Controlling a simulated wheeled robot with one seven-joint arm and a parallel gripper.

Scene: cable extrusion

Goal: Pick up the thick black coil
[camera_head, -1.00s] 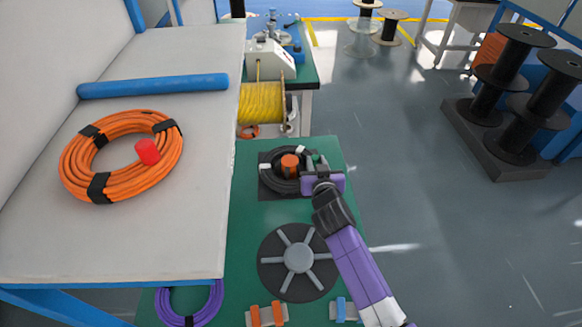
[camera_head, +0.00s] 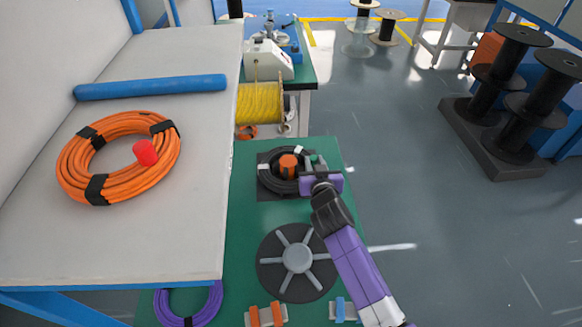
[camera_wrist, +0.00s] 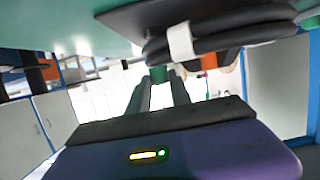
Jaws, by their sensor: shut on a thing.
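The thick black coil (camera_head: 270,183) lies on a dark square plate on the green table, around an orange-topped post (camera_head: 288,163). White ties show on it. My gripper (camera_head: 314,160) is at the coil's right side and is shut on it. In the wrist view the coil (camera_wrist: 235,36) with a white tie crosses the top, in front of the green fingers (camera_wrist: 160,78). The exact contact at the fingertips is partly hidden. I see no clear gap that shows the coil lifted off the plate.
A grey-spoked black disc (camera_head: 297,258) lies nearer on the green table (camera_head: 240,215). A purple coil (camera_head: 190,305) is at the front left. The white bench (camera_head: 150,245) on the left holds an orange coil (camera_head: 75,170). A yellow cable spool (camera_head: 260,105) stands behind.

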